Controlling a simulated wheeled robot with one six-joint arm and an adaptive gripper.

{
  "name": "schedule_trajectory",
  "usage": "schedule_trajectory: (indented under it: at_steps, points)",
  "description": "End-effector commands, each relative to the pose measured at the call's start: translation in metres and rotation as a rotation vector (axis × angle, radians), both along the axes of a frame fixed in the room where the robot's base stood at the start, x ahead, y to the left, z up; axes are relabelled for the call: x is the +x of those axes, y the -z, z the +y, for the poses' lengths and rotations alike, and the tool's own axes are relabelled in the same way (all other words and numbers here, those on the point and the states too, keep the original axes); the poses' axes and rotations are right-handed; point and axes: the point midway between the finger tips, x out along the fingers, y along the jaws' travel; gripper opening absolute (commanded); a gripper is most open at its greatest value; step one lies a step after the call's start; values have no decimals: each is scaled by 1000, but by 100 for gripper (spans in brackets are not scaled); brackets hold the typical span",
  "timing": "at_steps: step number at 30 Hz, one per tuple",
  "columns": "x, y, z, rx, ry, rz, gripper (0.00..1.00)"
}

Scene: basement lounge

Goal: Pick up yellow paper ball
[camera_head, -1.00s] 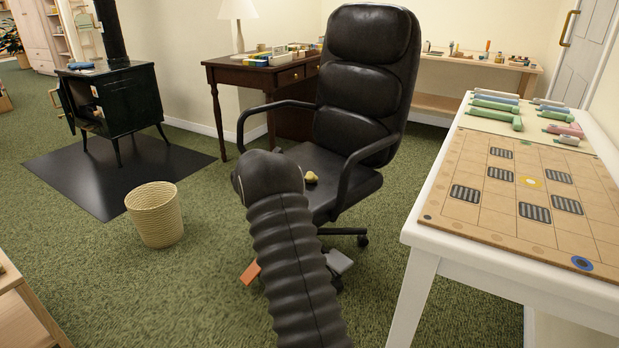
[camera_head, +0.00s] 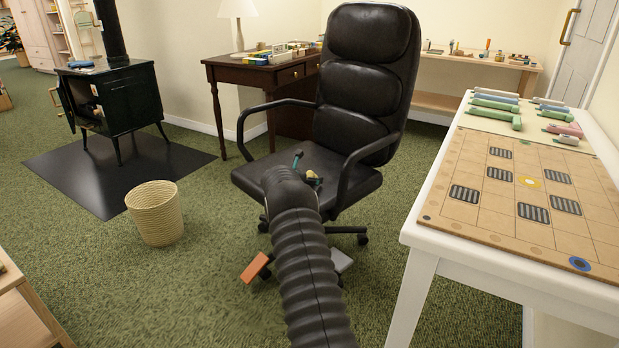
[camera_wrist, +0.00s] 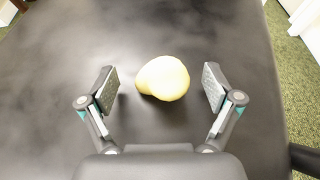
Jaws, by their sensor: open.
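The yellow paper ball (camera_wrist: 163,78) is pale yellow and lies on the black seat of the office chair. In the wrist view it sits between the two spread fingers of my gripper (camera_wrist: 159,88), with a gap on each side. My gripper is open and empty. In the head view, the ball (camera_head: 311,176) shows as a small yellow spot on the seat, partly hidden by my gripper (camera_head: 306,172). My dark ribbed arm covers the front part of the chair.
The black chair (camera_head: 362,92) has armrests on both sides of the seat. A white table (camera_head: 424,238) with a game board stands at the right. A woven basket (camera_head: 155,212) stands on the green carpet at the left, with a stove (camera_head: 118,105) behind it.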

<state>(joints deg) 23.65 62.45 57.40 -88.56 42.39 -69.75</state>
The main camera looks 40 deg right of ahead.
Motion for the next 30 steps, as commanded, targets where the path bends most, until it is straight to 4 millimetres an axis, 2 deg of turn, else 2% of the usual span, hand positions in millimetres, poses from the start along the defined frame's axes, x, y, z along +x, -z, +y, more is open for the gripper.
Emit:
schedule_trajectory:
  at_steps: [3,10,11,15,16,30]
  points:
    - [2,3,-6,-1,0,1,90]
    - [3,3,-7,0,-1,1,90]
    - [3,3,-7,0,-1,1,87]
    - [3,3,-7,0,-1,1,53]
    - [3,3,-7,0,-1,1,48]
    - [3,0,-7,0,-1,0,47]
